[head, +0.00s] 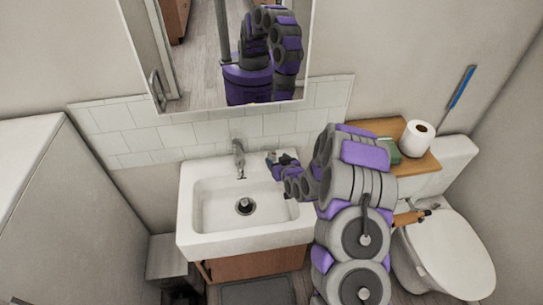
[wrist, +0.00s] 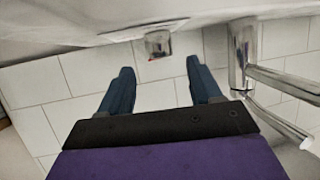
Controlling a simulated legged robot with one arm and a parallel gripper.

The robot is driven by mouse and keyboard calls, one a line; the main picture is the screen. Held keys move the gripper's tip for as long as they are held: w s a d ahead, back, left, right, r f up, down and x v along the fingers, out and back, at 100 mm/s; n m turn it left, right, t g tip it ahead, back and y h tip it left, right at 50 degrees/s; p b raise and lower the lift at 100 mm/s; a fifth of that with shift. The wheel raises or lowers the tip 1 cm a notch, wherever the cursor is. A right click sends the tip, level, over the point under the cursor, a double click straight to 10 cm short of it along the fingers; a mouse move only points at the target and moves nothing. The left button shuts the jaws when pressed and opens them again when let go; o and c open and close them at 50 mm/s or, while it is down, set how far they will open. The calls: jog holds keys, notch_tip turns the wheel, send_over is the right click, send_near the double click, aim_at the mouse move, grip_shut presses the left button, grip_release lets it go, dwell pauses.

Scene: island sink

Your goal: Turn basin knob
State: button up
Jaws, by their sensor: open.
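The basin (head: 222,222) is a white rectangular sink with a dark drain. A chrome faucet (head: 239,160) stands at its back edge; it also shows at the right of the wrist view (wrist: 240,60). A small chrome knob (wrist: 158,43) with a red mark sits against the white basin surface at the top of the wrist view. I cannot make out the knob in the head view, where my arm is over that side. My gripper (head: 280,158) is at the basin's back right, right of the faucet. Its two blue fingers (wrist: 160,82) are open and empty, with the knob beyond the gap between them, apart from both.
White tiles (head: 210,132) and a mirror (head: 225,55) are behind the basin. The faucet spout is close beside my right-hand finger in the wrist view. A toilet (head: 450,250) and a wooden shelf with a paper roll (head: 417,138) are at right. A white cabinet (head: 70,210) is at left.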

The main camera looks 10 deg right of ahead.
aim_at(271, 154)
jog(key=b+x, duration=0.1)
jog(key=x, duration=0.6)
jog(key=shift+a+f, duration=0.1)
jog(key=shift+f, duration=0.05)
jog(key=c, duration=1)
jog(key=shift+o, duration=0.2)
jog(key=shift+w+a+m+h+p, duration=0.1)
jog(key=shift+m+h+p, duration=0.25)
jog(key=shift+m+h, duration=0.3)
jog(key=shift+r+m+h+p, duration=0.3)
jog(key=shift+m+h+p, duration=0.55)
jog(key=shift+h+p, duration=0.25)
jog(key=shift+f+m+h+p, duration=0.1)
jog(key=shift+m+h+p, duration=0.65)
jog(key=shift+h, duration=0.2)
jog(key=o, duration=1)
jog(key=shift+f, duration=0.1)
jog(key=shift+c, duration=0.2)
